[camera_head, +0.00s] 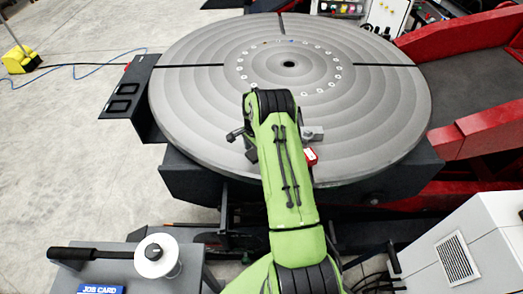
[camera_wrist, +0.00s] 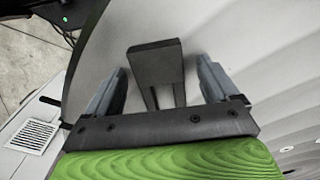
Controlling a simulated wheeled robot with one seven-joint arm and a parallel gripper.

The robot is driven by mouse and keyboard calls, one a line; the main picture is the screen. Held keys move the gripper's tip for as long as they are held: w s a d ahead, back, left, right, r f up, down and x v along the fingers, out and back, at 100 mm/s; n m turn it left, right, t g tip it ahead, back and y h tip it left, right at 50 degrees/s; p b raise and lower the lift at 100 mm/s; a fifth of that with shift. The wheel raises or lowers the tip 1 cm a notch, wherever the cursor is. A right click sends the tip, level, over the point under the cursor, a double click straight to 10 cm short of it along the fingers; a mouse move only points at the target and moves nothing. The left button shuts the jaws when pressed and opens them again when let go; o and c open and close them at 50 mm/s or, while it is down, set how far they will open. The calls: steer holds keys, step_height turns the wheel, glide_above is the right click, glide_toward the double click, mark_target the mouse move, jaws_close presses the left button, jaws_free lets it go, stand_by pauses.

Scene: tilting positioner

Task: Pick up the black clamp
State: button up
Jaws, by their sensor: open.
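In the wrist view my gripper (camera_wrist: 162,68) is open, with one grey finger on each side. A dark block with two narrow legs below it, which looks like the black clamp (camera_wrist: 155,65), lies between the fingers, with a visible gap on both sides. Its legs run down behind the gripper's dark crossbar, which hides their ends. I cannot tell how far below the fingertips the block is. In the head view my green arm reaches over the round grey table and hides most of the gripper and the clamp. Small dark parts (camera_head: 237,134) show just left of the arm.
The round grooved table (camera_head: 190,110) has a ring of bolts and is largely bare. A small red block (camera_head: 310,157) shows just right of my arm. A red frame (camera_head: 460,45) stands at right. A white cabinet (camera_head: 465,250) and a bench with a white spool (camera_head: 157,256) stand in front.

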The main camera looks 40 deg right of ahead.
mark_target(256, 153)
steer(key=shift+r, duration=0.1)
jaws_close()
stand_by(0.3)
step_height(256, 153, up, 9)
steer(key=s+a+f+n+b, duration=0.1)
steer(key=s+a+f+n, duration=0.25)
steer(key=a+n, duration=0.5)
steer(key=s+a+f+n+b, duration=0.2)
steer(key=a+f+n, duration=0.2)
steer(key=a+n, duration=0.45)
steer(key=s+d+r+m+b, duration=0.3)
steer(key=s+d, duration=0.5)
steer(key=d, duration=0.4)
steer(key=s+d+r+m+b, duration=0.3)
steer(key=s+d, duration=0.5)
steer(key=d, duration=0.4)
steer(key=shift+s+d, duration=0.2)
